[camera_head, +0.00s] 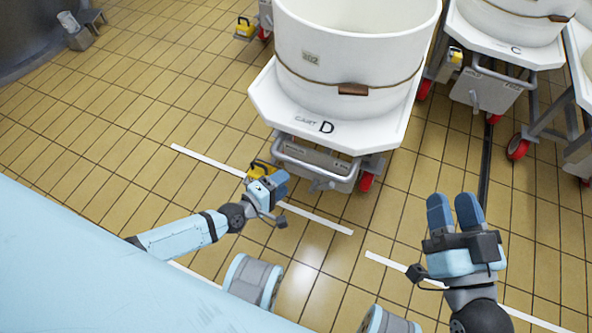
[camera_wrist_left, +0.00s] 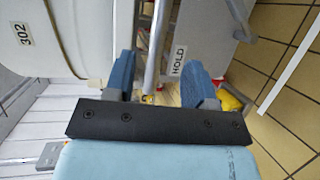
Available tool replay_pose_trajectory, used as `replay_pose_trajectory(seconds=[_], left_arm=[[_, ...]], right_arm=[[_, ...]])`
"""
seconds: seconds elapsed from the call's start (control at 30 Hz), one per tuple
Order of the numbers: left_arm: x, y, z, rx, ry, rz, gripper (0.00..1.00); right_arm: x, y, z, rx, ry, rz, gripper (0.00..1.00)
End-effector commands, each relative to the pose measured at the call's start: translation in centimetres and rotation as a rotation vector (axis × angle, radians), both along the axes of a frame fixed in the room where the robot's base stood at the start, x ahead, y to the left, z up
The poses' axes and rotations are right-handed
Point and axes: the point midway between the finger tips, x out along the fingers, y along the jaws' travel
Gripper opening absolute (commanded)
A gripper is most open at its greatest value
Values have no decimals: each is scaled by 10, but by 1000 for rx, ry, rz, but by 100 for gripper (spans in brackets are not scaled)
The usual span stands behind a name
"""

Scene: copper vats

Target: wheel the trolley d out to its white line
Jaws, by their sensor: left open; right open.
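Trolley D (camera_head: 375,132) stands upright in the head view, its white deck marked "CART D" and carrying a big white tub (camera_head: 345,60). Its grey push bar (camera_head: 312,173) faces me, above a red wheel (camera_head: 366,181). My left gripper (camera_head: 280,180) is open at the left end of this bar. In the left wrist view the bar (camera_wrist_left: 156,45) runs between its open fingers (camera_wrist_left: 160,72); contact cannot be told. A white line (camera_head: 205,160) lies on the floor on my side of the trolley. My right gripper (camera_head: 456,208) is open and empty, to the right of the trolley.
Trolley C (camera_head: 505,48) stands close to the right of D, with another trolley at the right edge. A second white line (camera_head: 388,262) lies in front right. A yellow part (camera_head: 258,170) shows beside my left gripper.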

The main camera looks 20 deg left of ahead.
Motion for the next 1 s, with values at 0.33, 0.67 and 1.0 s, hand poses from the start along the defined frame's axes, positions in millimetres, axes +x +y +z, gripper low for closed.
replay_pose_trajectory(seconds=[0.33,0.67,1.0], left_arm=[[-30,14,6,-1,0,-1,50],[-30,14,6,-1,0,0,50],[-30,14,6,-1,0,0,50]], right_arm=[[1,-3,-21,-43,77,-12,43],[2,-4,-18,-42,72,-16,43],[1,-3,-14,-35,64,-15,43]])
